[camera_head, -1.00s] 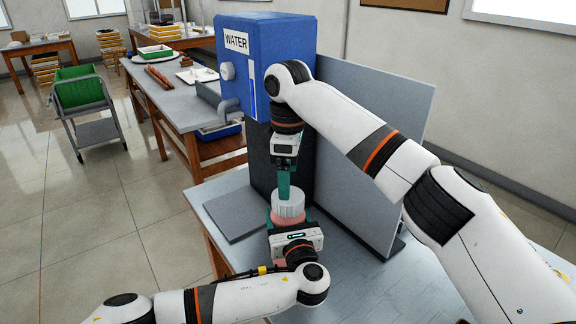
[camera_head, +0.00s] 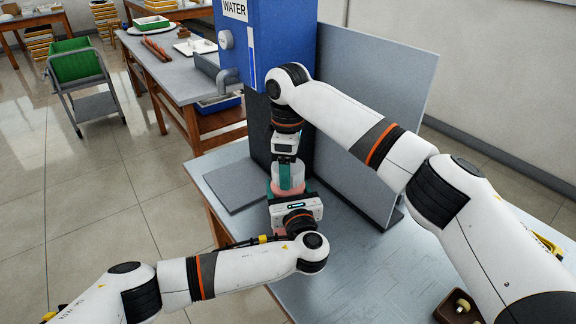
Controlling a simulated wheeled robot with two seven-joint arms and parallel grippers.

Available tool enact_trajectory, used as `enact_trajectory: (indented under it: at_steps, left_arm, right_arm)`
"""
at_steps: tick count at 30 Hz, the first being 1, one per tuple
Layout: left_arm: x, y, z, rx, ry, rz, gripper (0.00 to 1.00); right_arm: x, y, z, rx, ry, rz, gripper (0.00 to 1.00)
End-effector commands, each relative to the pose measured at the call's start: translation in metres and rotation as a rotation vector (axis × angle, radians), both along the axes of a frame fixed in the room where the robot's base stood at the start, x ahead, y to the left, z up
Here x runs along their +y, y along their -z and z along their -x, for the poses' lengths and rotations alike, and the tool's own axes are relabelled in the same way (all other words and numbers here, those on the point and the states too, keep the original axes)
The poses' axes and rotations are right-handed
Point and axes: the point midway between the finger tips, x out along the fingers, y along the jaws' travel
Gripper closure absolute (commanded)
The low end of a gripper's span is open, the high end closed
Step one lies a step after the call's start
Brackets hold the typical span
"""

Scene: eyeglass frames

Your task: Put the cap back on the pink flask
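The pink flask (camera_head: 291,190) is upright above the grey table, mostly hidden behind my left gripper. My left gripper (camera_head: 291,186) is around the flask's body, with its teal fingers at the two sides, and looks shut on it. A white ribbed cap (camera_head: 296,174) shows above the pink part, at the flask's top. My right gripper (camera_head: 285,180) points straight down from above, with its teal fingers overlapping the cap in the picture. I cannot tell whether those fingers grip the cap or only stand around it, nor whether the cap is fully seated.
A blue water dispenser (camera_head: 268,50) on a dark stand is just behind the grippers. A grey upright panel (camera_head: 385,80) stands to its right. A flat grey plate (camera_head: 230,184) lies to the left. A brown box (camera_head: 457,308) is at the lower right. The table's front middle (camera_head: 350,270) is clear.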

Motion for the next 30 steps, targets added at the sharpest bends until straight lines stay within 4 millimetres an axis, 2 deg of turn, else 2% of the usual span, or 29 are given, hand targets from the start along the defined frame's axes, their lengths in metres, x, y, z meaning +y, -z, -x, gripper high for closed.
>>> enact_trajectory:
  at_steps: [1,2,5,8,13,18,19,22,30]
  left_arm:
    - [0.0001,0.0008,0.0002,0.001,0.000,-0.002,0.97]
    - [0.0001,0.0008,0.0002,0.001,0.000,-0.002,0.97]
    - [0.0001,0.0008,0.0003,0.001,0.000,-0.002,0.97]
    - [0.0001,0.0008,0.0003,0.001,0.000,-0.002,0.97]
    - [0.0001,0.0007,0.0003,0.001,-0.001,-0.002,0.97]
    - [0.0001,0.0007,0.0003,0.001,0.000,-0.002,0.97]
    - [0.0001,0.0007,0.0004,0.001,0.000,-0.002,0.97]
    - [0.0001,0.0007,0.0004,0.001,0.000,-0.002,0.97]
    - [0.0001,0.0007,0.0003,0.001,0.000,-0.002,0.97]
  right_arm:
    - [-0.0003,-0.0001,-0.0004,-0.001,0.001,0.000,0.57]
    - [-0.0003,-0.0002,-0.0004,-0.001,0.001,0.000,0.61]
    - [-0.0001,0.0000,-0.0003,-0.001,0.024,0.000,0.61]
    - [0.0003,0.0006,-0.0001,0.001,0.141,-0.002,0.61]
    - [0.0006,0.0005,0.0000,0.002,0.431,-0.003,0.61]
    - [-0.0002,0.0000,-0.0006,-0.002,0.443,0.000,0.61]
    - [-0.0002,-0.0001,-0.0006,-0.002,0.442,0.000,0.29]
    - [-0.0002,-0.0001,-0.0006,-0.002,0.442,0.000,0.13]
    - [-0.0002,-0.0004,-0.0004,-0.001,0.440,0.000,0.12]
